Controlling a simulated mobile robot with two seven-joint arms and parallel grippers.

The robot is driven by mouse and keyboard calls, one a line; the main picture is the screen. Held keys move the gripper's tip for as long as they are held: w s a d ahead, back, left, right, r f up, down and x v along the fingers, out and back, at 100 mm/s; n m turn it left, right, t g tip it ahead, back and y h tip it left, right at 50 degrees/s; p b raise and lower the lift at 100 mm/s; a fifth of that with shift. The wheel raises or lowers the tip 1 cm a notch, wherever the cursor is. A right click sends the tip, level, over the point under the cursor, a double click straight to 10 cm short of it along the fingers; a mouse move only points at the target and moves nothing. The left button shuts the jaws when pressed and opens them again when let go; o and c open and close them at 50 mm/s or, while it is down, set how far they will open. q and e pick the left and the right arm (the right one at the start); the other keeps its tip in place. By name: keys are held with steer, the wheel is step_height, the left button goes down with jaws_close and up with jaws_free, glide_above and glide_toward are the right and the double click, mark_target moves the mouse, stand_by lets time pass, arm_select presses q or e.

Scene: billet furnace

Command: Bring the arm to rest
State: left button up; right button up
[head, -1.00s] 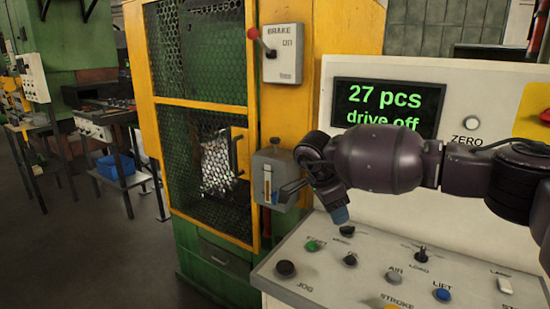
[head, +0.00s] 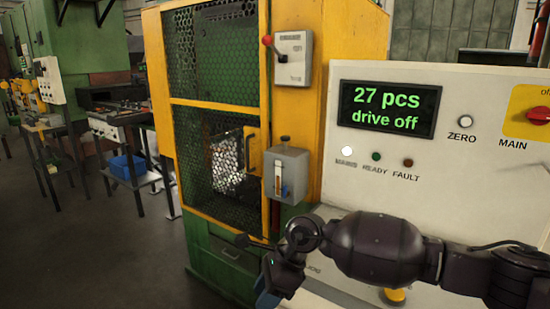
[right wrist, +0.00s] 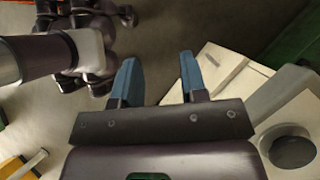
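My right arm (head: 375,245) comes in from the right in the head view, low in front of the control console. My right gripper (head: 270,288) hangs at its end near the bottom of the picture, left of the console's front, with one blue fingertip partly showing. In the right wrist view the two blue fingers of the right gripper (right wrist: 158,80) stand apart, with nothing between them. My left gripper is in neither view.
The console (head: 440,160) has a display (head: 388,108) reading "27 pcs drive off" and a red main switch (head: 539,115). A black knob (right wrist: 290,148) is close to the right gripper. A yellow and green caged machine (head: 215,130) stands behind. Floor (head: 90,250) at left is clear.

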steer(key=s+a+r+m+t+y, duration=0.2)
steer(key=s+a+r+m+y, duration=0.55)
steer(key=y, duration=0.45)
steer(key=w+d+m+t+h, duration=0.4)
steer(key=d+m+t, duration=0.6)
steer(key=m+t, duration=0.95)
steer(key=s+d+f+m+g+h, duration=0.2)
steer(key=d+f+m+h, duration=0.4)
steer(key=d+m+h, duration=0.65)
steer(key=s+d+f+m+g+h, duration=0.3)
steer(key=s+d+f+m+g, duration=0.6)
steer(key=s+d+f+m, duration=0.4)
steer(key=s+d+f+m+g, duration=0.1)
steer(key=s+g, duration=0.2)
steer(key=s, duration=0.4)
steer(key=s+d+f+m+g, duration=0.1)
steer(key=s+m+g, duration=0.15)
steer(key=s, duration=0.45)
steer(key=w+f+n+t+y, duration=0.1)
steer(key=w+f+t, duration=0.6)
steer(key=f+t, duration=0.1)
steer(key=shift+a+f+n, duration=0.25)
steer(key=shift+f+n, duration=0.05)
steer(key=shift+f, duration=0.1)
